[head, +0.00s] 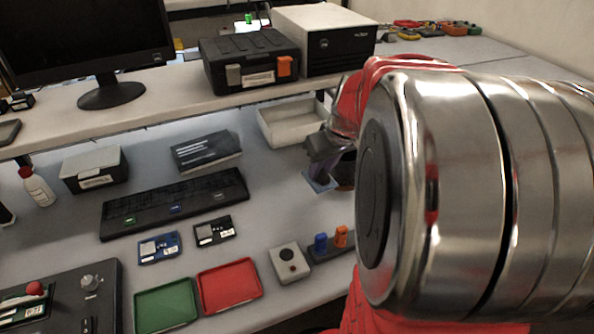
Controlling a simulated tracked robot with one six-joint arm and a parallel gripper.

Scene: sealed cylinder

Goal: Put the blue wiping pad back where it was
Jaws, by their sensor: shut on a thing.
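My gripper (338,170) is right of centre in the head view, partly hidden behind my own large metal arm link. It is shut on the blue wiping pad (317,182), of which only a small blue corner shows below the dark fingers. The rest of the pad is hidden by the gripper. Whether the pad touches the grey bench top or hangs just above it cannot be told.
A pale open tray (270,126) stands just behind my gripper. A block with blue and orange pegs (331,243), a grey button box (289,262), a red tray (229,285) and a green tray (166,305) lie in front. A keyboard (175,203) is at left.

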